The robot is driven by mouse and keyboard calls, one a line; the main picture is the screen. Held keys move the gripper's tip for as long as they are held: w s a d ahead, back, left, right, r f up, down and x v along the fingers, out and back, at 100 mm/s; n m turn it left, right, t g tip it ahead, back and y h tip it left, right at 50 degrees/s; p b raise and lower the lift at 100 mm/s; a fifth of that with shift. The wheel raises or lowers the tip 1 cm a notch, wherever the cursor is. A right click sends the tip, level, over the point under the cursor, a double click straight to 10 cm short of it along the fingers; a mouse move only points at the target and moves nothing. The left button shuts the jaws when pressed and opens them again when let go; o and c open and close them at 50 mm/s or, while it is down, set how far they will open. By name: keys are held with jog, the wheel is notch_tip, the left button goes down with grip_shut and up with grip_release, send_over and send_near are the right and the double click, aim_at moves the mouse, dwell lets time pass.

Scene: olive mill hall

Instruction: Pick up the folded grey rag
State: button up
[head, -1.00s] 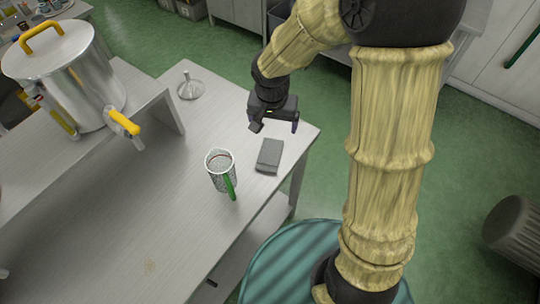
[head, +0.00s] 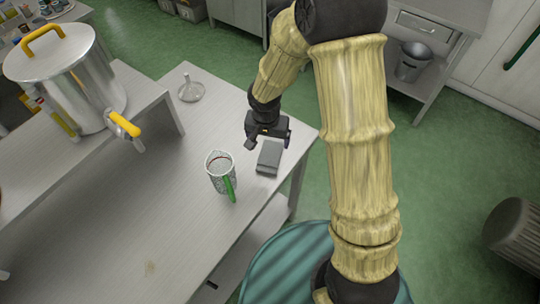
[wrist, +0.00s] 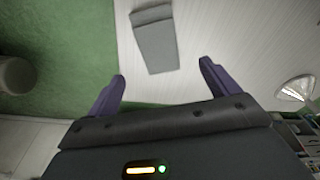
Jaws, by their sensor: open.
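The folded grey rag (head: 269,158) lies flat near the right edge of the table. It also shows in the wrist view (wrist: 156,42), ahead of the fingertips and roughly centred between them. My gripper (head: 266,143) is just behind the rag in the head view, above the table. In the wrist view its two purple fingers (wrist: 162,70) are spread wide with nothing between them. The rag and the fingers look apart.
A speckled mug with a green handle (head: 222,173) stands left of the rag. A metal funnel (head: 191,90) sits at the table's back; it also shows in the wrist view (wrist: 296,90). A large steel pot (head: 72,80) stands on a raised shelf (head: 150,92) at left. The front tabletop is clear.

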send_over(270, 155)
jog(key=f, duration=0.4)
jog(key=shift+s+a+f, duration=0.1)
jog(key=shift+a+f, duration=0.1)
jog(key=shift+f, duration=0.05)
jog(key=shift+f, duration=0.65)
notch_tip(270, 155, down, 4)
jog(key=shift+r+p, duration=0.15)
jog(key=shift+p, duration=0.35)
jog(key=shift+d, duration=0.15)
jog(key=shift+w+d, duration=0.1)
jog(key=shift+w, duration=0.1)
jog(key=shift+s, duration=0.15)
